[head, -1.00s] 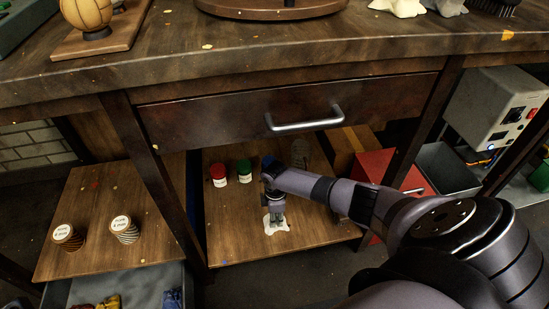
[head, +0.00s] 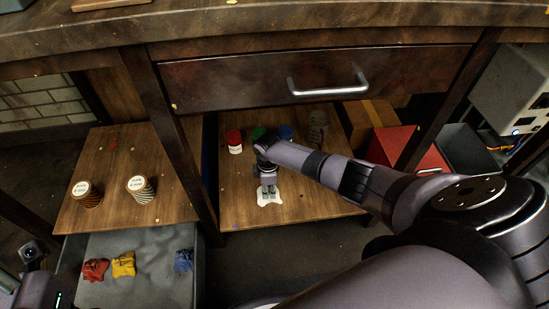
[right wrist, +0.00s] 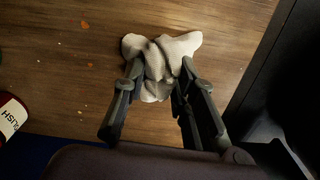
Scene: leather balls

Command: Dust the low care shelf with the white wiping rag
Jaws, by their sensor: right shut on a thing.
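The low care shelf (head: 320,200) is a brown wooden board under the drawer, with a few small specks on it. My right gripper (head: 268,189) reaches down over its front part. It is shut on the white wiping rag (head: 270,199), which lies bunched at the fingertips against the board. In the right wrist view the rag (right wrist: 160,58) spreads out past both fingers, and orange and pale specks lie on the wood to its left. Part of my left arm shows at the lower left edge of the head view; its fingers cannot be made out.
Red (head: 234,142), green (head: 258,134) and blue (head: 285,132) lidded pots stand behind my right gripper. A red box (head: 393,148) is to the right. A table leg (head: 178,145) separates the boards.

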